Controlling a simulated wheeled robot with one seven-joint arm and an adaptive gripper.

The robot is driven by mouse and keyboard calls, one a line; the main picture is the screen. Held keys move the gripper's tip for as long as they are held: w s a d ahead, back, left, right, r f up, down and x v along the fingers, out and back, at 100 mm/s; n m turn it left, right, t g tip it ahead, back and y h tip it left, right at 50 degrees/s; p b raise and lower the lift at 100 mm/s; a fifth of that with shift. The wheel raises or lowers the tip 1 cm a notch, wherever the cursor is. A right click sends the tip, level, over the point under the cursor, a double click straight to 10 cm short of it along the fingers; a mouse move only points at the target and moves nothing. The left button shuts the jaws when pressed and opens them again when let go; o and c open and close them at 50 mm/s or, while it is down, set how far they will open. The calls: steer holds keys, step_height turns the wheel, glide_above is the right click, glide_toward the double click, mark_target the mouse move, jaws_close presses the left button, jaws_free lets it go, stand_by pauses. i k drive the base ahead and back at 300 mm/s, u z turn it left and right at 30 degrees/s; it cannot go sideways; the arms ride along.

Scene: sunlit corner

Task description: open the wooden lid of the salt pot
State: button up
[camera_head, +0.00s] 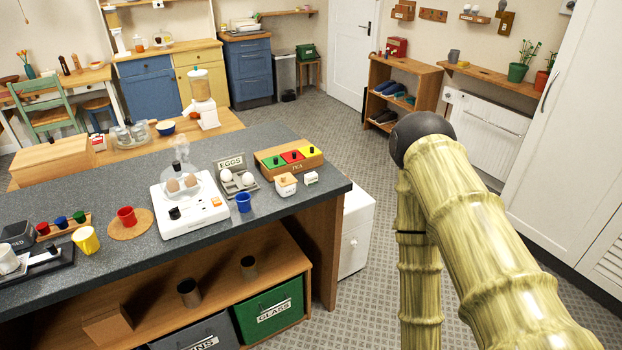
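The salt pot (287,190) is a small white pot on the dark grey counter (330,186), near its right end. Its wooden lid (286,180) lies on top and looks closed. The writing on the pot is too small to read. My bamboo-patterned arm rises at the right of the picture, well apart from the pot. My gripper is not in view.
A tea box (289,164) with coloured lids stands behind the pot. A blue cup (243,203), an egg tray (237,182) and a white egg cooker (188,211) stand to its left. The counter's front right is clear.

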mark_target(284, 180)
steer(key=z, duration=1.55)
steer(key=i, duration=0.65)
steer(key=u, duration=1.35)
